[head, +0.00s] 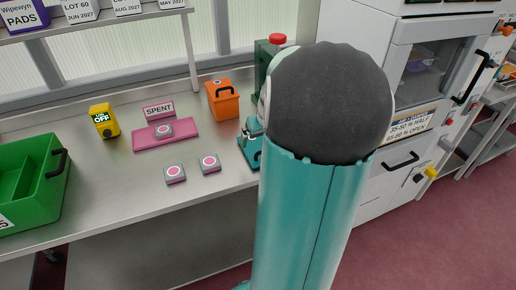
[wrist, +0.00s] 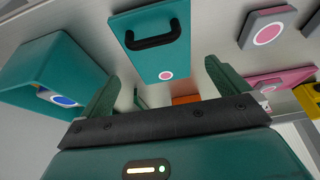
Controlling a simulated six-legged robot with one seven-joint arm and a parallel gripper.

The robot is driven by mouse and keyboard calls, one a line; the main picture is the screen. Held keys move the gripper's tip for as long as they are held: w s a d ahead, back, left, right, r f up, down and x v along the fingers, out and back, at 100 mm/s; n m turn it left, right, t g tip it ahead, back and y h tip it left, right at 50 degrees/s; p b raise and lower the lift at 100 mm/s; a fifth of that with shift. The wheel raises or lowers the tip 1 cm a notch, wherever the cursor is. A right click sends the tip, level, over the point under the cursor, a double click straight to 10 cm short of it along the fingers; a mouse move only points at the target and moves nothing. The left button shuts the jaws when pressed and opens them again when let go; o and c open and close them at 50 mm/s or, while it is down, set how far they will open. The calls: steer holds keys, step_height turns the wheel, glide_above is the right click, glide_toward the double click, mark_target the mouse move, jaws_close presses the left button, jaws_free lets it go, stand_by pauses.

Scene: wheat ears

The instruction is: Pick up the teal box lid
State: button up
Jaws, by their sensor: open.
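The teal box lid (wrist: 150,55) is a flat teal panel with a black bar handle (wrist: 153,36), near the top middle of the wrist view. A pink dot with a white rim shows near its lower edge. An open teal box (wrist: 72,52) stands to its left, with a grey piece bearing a blue dot (wrist: 64,100) in it. My gripper (wrist: 163,73) is open, its dark green fingers apart and nothing seen between them; the lid lies beyond the fingertips, the handle farther up. In the head view my arm hides the gripper, and I cannot make out the lid.
Grey pieces with pink dots (head: 175,174) (head: 210,163) lie on the steel bench near a pink SPENT tray (head: 185,141). An orange box (head: 223,98), a yellow OFF device (head: 104,120), a green crate (head: 30,185) and a green device with a red knob (head: 277,40) stand around.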

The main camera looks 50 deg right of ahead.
mark_target(259, 148)
steer(key=x, duration=0.6)
steer(key=shift+w+d+f, duration=0.15)
steer(key=shift+w+f, duration=0.05)
steer(key=shift+f, duration=0.15)
steer(key=c, duration=0.7)
steer(key=shift+o, duration=0.2)
steer(key=shift+r, duration=0.1)
